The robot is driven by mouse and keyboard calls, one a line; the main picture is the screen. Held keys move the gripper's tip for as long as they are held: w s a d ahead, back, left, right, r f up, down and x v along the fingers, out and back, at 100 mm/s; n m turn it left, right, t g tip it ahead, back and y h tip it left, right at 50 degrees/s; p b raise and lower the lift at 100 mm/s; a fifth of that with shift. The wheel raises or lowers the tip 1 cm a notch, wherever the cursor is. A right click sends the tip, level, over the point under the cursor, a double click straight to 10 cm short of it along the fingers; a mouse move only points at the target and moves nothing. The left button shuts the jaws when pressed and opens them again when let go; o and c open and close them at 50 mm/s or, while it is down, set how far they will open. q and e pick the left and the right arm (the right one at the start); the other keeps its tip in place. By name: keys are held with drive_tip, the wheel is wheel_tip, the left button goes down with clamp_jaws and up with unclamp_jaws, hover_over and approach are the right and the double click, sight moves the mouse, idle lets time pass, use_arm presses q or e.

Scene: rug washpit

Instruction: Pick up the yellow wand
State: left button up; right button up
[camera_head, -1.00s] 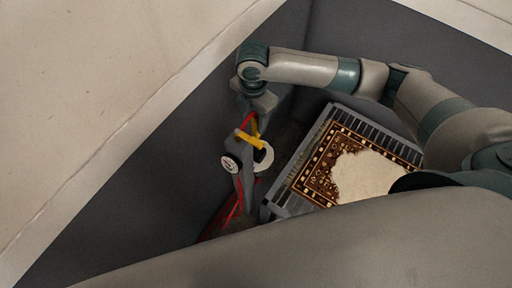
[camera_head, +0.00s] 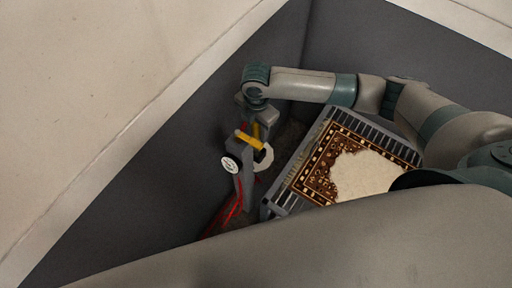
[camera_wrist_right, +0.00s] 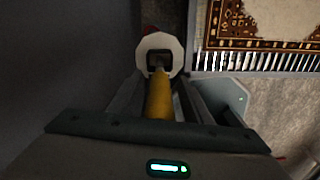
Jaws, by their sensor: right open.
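The yellow wand (camera_head: 248,140) is at a grey upright stand (camera_head: 246,185) with white round discs, beside the dark pit wall. My right gripper (camera_head: 261,122) is right at the wand, pointing down from above. In the right wrist view the yellow wand (camera_wrist_right: 159,97) lies between the two dark fingers of my open right gripper (camera_wrist_right: 160,108), with its far end at a white ring (camera_wrist_right: 160,52). I cannot tell whether a finger touches it. My left gripper is not in view.
A patterned brown and cream rug (camera_head: 318,170) lies on a grey slatted rack (camera_head: 282,200) to the right of the stand. A red hose (camera_head: 232,208) hangs low by the stand. Dark pit walls (camera_head: 130,190) and a pale ledge (camera_head: 100,90) stand close on the left.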

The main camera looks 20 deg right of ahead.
drive_tip(key=shift+f, duration=0.5)
drive_tip(key=c, duration=1.1)
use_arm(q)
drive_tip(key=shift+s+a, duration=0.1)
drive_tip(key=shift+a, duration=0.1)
use_arm(e)
drive_tip(key=shift+c, duration=0.2)
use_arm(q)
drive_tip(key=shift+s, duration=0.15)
use_arm(e)
drive_tip(key=shift+r, duration=0.2)
